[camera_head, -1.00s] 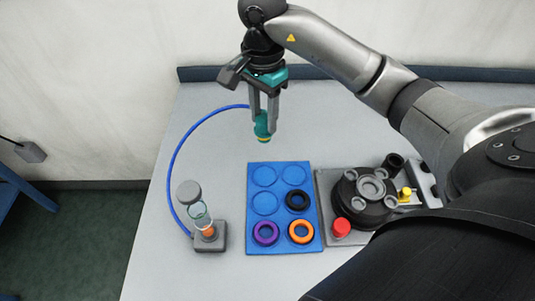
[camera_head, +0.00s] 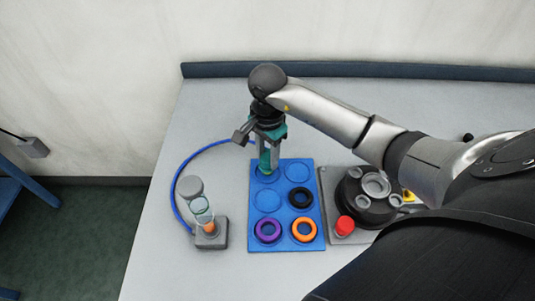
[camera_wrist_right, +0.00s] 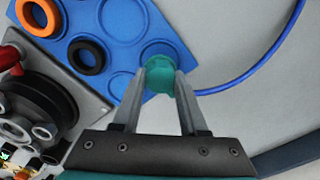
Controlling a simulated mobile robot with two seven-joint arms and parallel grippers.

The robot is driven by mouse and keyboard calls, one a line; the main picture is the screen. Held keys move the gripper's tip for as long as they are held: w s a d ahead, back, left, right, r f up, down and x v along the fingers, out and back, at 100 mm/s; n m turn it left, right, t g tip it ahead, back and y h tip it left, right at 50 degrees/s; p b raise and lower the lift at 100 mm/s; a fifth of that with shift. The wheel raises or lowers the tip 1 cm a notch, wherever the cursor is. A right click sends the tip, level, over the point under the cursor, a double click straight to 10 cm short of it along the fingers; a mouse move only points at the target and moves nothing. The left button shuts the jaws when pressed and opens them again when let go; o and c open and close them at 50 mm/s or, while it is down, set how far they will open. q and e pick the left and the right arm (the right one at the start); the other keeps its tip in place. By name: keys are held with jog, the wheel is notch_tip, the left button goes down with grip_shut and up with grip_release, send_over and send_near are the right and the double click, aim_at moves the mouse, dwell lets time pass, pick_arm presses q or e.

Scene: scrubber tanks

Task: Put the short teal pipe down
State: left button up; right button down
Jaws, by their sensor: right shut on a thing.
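The short teal pipe (camera_head: 264,167) is upright in my right gripper (camera_head: 267,158), over the back left round recess of the blue tray (camera_head: 283,184). In the right wrist view the teal pipe (camera_wrist_right: 160,74) sits between the two grey fingertips (camera_wrist_right: 166,84), inside the outline of that recess. The fingers are shut on it. Whether its lower end touches the tray floor I cannot tell. My left gripper is not in view.
The tray also holds a black ring (camera_head: 299,198), a purple ring (camera_head: 268,230) and an orange ring (camera_head: 304,230). A glass tube stand (camera_head: 212,236) with a blue hose (camera_head: 178,170) is at left. A dark round device with a red knob (camera_head: 345,225) is at right.

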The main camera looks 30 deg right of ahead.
aim_at(267, 157)
jog(key=shift+f+b, duration=0.2)
jog(key=shift+b, duration=0.1)
jog(key=shift+c, duration=2.2)
grip_release()
jog(key=shift+r, duration=0.15)
notch_tip(267, 157, up, 12)
jog(key=p, duration=0.1)
jog(key=shift+r, duration=0.1)
